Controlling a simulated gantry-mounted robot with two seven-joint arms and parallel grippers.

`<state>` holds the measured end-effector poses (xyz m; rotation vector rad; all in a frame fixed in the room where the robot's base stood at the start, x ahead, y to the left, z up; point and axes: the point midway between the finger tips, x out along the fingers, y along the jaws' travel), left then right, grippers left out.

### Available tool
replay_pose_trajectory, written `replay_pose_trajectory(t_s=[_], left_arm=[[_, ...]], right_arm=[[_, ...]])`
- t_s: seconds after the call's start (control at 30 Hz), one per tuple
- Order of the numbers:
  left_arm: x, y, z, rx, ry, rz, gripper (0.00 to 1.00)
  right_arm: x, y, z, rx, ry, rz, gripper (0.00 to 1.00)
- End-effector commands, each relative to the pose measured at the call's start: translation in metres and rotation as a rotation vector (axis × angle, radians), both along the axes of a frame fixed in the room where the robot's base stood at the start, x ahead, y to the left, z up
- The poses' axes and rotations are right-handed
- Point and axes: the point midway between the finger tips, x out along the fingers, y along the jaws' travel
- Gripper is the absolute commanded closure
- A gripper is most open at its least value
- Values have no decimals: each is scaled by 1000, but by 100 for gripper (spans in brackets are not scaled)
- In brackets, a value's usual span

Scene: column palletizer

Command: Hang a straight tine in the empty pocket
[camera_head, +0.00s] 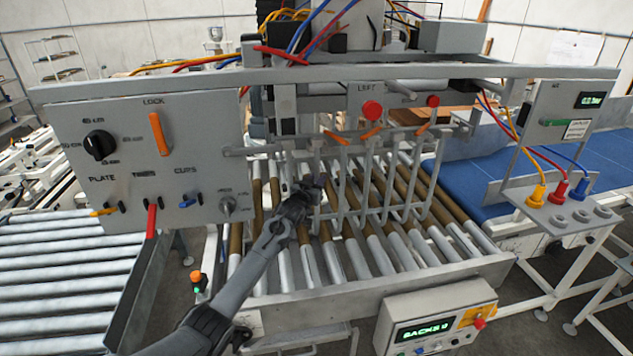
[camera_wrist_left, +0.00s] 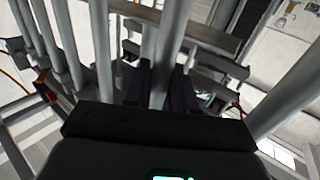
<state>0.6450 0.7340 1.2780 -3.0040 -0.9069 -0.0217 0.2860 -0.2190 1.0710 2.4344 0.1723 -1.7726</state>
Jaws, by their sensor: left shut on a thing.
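My left gripper (camera_head: 316,186) reaches in from the lower left to the row of grey tines hanging under the head's bar (camera_head: 285,146). In the left wrist view the gripper's dark fingers (camera_wrist_left: 160,88) are shut on a grey tine (camera_wrist_left: 160,62), which stands between them. Other hanging tines (camera_head: 385,185) are to the right of the gripper, with bent lower ends. In the wrist view more grey bars (camera_wrist_left: 98,45) run close beside the fingers. I cannot make out the empty pocket, nor whether the held tine's top is seated. My right gripper is in neither view.
A roller conveyor (camera_head: 300,270) lies below the tines. A control panel (camera_head: 150,160) with an orange lock handle (camera_head: 159,134) stands left. Orange levers (camera_head: 372,134) sit on the bar. A box reading "BACKS 0" (camera_head: 435,322) is at the front. A blue belt (camera_head: 470,180) lies right.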

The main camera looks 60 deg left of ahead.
Motion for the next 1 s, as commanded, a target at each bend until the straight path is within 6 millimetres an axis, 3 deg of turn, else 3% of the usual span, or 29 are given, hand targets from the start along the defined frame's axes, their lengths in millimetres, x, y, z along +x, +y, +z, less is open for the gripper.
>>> replay_pose_trajectory(t_s=[0.03, 0.07, 0.27, 0.67, 1.0], left_arm=[[0, 0, 3, 3, -5, 0, 100], [0, 0, 4, 3, -5, 0, 74], [0, 0, 2, 2, -3, 0, 45], [-3, -2, -2, -2, 2, 0, 45], [-33, -23, -3, 0, 1, -2, 45]], right_arm=[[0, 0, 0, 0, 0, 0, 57], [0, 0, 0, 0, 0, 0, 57], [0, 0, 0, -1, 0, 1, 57], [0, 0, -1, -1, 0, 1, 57], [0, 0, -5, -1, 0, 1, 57]])
